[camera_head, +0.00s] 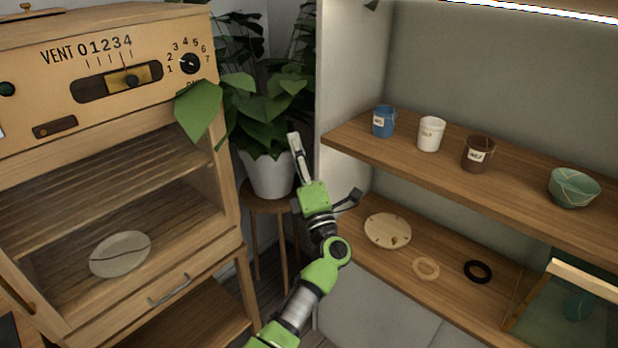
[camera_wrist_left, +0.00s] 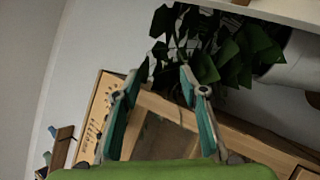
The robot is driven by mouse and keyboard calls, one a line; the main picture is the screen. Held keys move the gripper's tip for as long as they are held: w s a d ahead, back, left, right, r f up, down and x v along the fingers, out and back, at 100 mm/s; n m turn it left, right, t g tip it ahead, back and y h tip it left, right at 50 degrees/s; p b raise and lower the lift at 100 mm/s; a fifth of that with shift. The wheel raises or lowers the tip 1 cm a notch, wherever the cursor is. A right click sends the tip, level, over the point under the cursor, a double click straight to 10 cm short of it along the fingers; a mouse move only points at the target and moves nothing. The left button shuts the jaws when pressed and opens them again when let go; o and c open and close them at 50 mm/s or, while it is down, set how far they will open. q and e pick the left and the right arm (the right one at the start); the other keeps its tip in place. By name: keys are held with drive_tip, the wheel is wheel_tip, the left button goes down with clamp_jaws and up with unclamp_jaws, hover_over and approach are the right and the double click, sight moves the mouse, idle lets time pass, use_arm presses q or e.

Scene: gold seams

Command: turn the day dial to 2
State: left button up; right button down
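The day dial (camera_head: 190,63) is a small black knob at the upper right of the wooden cabinet's front panel, ringed by the numbers 1 to 7. Its pointer is too small to read. A green leaf hides most of the label under it. My left gripper (camera_head: 325,168) is open and empty, in front of the shelf unit's side wall, to the right of and below the dial and apart from it. In the left wrist view its two fingers (camera_wrist_left: 160,78) are spread, with the cabinet panel (camera_wrist_left: 97,115) beyond them at the left. My right gripper is out of view.
A potted plant (camera_head: 268,172) on a stool stands between cabinet and shelves, its leaves reaching over the panel's right edge. A vent slider (camera_head: 131,80) sits left of the dial. The shelf (camera_head: 450,180) at right holds cups and a bowl. A plate (camera_head: 120,254) lies inside the cabinet.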

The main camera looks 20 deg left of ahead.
use_arm(q)
wheel_tip(320, 180, down, 7)
drive_tip(key=w+d+m+t+h, duration=0.1)
drive_tip(key=d+m+t+h, duration=0.1)
drive_tip(key=m+h, duration=0.2)
drive_tip(key=shift+d+m, duration=0.3)
drive_tip(key=shift+m, duration=0.5)
drive_tip(key=shift+f, duration=0.1)
